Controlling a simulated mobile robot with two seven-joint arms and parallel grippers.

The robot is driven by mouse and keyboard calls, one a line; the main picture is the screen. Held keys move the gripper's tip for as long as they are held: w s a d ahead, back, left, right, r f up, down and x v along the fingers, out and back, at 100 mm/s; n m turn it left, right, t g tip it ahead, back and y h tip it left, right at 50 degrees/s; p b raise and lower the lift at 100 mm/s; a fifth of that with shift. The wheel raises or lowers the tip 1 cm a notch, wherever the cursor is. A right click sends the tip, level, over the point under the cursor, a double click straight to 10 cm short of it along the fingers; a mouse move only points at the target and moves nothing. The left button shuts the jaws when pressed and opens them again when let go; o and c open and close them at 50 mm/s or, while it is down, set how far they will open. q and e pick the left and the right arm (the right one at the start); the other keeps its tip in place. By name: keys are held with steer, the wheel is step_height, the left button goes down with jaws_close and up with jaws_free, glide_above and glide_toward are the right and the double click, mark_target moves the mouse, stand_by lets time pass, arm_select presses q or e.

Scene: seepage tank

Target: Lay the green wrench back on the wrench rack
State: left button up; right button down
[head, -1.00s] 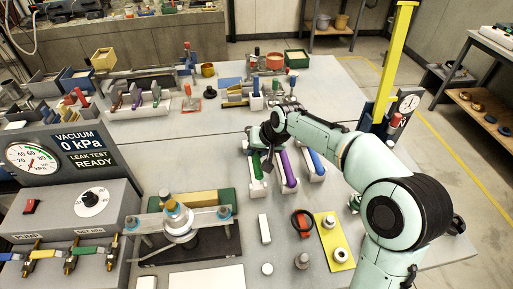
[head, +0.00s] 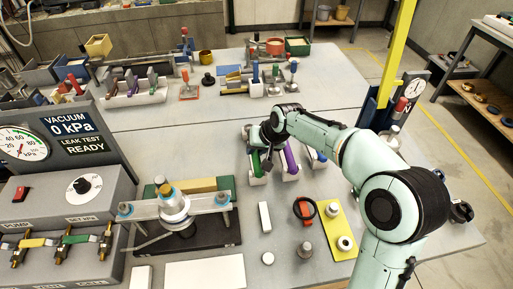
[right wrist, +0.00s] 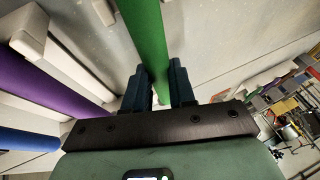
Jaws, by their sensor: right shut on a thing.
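The green wrench (right wrist: 146,40) is a long green bar in the right wrist view. It runs between the two dark fingers of my right gripper (right wrist: 161,88), which is shut on it. In the head view, the right gripper (head: 268,158) is at the left side of the wrench rack, and the arm and hand hide much of the green wrench (head: 256,165). The rack has white supports (right wrist: 48,45). A purple wrench (head: 291,158) and a blue wrench (head: 316,155) lie on it, to the right of the gripper. I cannot tell whether the green wrench touches its support. My left gripper is out of view.
A clamp fixture (head: 175,210) stands to the left. A yellow post (head: 398,60) rises at the right.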

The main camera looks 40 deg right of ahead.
steer(key=shift+f, duration=0.25)
steer(key=c, duration=0.9)
jaws_free()
steer(key=shift+o, duration=0.2)
steer(key=a+p+v, duration=0.1)
steer(key=v, duration=1.2)
steer(key=shift+d+r, duration=0.25)
steer(key=shift+d, duration=0.25)
